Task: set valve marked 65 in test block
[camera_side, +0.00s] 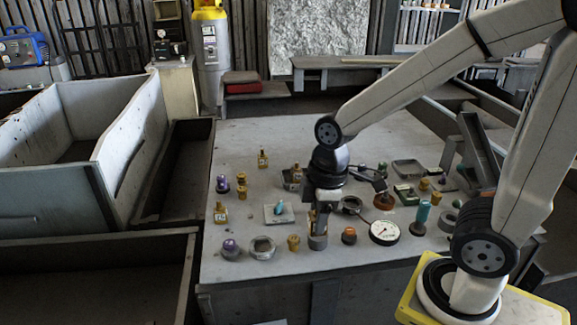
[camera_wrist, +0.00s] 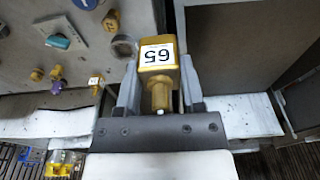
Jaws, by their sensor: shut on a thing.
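The valve marked 65 (camera_wrist: 158,60) is a gold block with a white label and a narrower round neck. In the wrist view it sits between the two fingers of my gripper (camera_wrist: 158,85), which is shut on it. In the side view my gripper (camera_side: 317,213) is low over the front middle of the table, with a bit of gold showing at its fingers. A short grey-brown cylinder (camera_side: 318,241) is right below it; I cannot tell whether the valve touches it. I cannot tell for sure which part is the test block.
On the table (camera_side: 225,265) stand a plate with a cyan knob (camera_side: 279,212), a grey ring (camera_side: 262,248), a gold fitting (camera_side: 293,243), an orange-topped part (camera_side: 348,236), a white gauge (camera_side: 384,232) and a teal cylinder (camera_side: 421,217). A large grey bin (camera_side: 125,150) is to the left.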

